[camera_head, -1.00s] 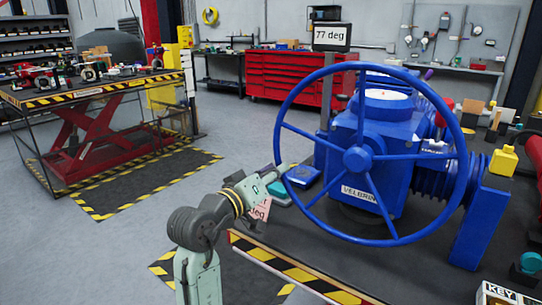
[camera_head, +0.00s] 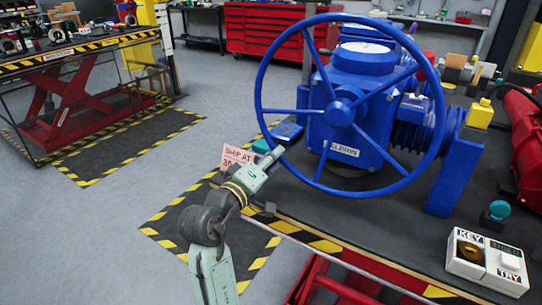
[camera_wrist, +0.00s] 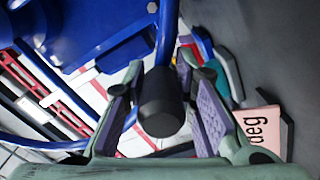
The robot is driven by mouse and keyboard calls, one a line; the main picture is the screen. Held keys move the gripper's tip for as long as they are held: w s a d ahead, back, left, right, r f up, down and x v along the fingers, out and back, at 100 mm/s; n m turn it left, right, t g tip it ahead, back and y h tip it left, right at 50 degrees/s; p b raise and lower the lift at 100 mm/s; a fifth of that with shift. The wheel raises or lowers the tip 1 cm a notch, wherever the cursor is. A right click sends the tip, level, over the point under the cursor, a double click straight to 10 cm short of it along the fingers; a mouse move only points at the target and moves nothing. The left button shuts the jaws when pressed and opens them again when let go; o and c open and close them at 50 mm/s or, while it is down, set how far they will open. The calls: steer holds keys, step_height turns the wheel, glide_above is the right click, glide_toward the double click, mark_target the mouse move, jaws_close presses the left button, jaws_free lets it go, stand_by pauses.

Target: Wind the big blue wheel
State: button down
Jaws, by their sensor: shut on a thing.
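The big blue wheel (camera_head: 341,113) stands upright on the front of the blue valve actuator (camera_head: 362,62), with spokes running from its hub to the rim. My gripper (camera_head: 277,151) is at the lower left of the rim. In the wrist view my gripper (camera_wrist: 160,72) has its pads on both sides of a dark cylindrical handle (camera_wrist: 161,108) and is shut on it. The blue rim (camera_wrist: 168,30) runs up behind the handle. The handle is hidden by my gripper in the head view.
A pink card (camera_head: 236,158), partly hidden, stands just left of my gripper. A white box marked KEY and TRY (camera_head: 487,262) sits at the bench's front right. A yellow bottle (camera_head: 480,114) and a red machine (camera_head: 524,150) are to the right. A lift table (camera_head: 75,80) stands at left.

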steer(key=shift+f, duration=0.25)
steer(key=c, duration=1.5)
jaws_free()
steer(key=shift+c, duration=0.2)
steer(key=shift+o, duration=1)
steer(key=shift+r, duration=0.1)
steer(key=v, duration=1.2)
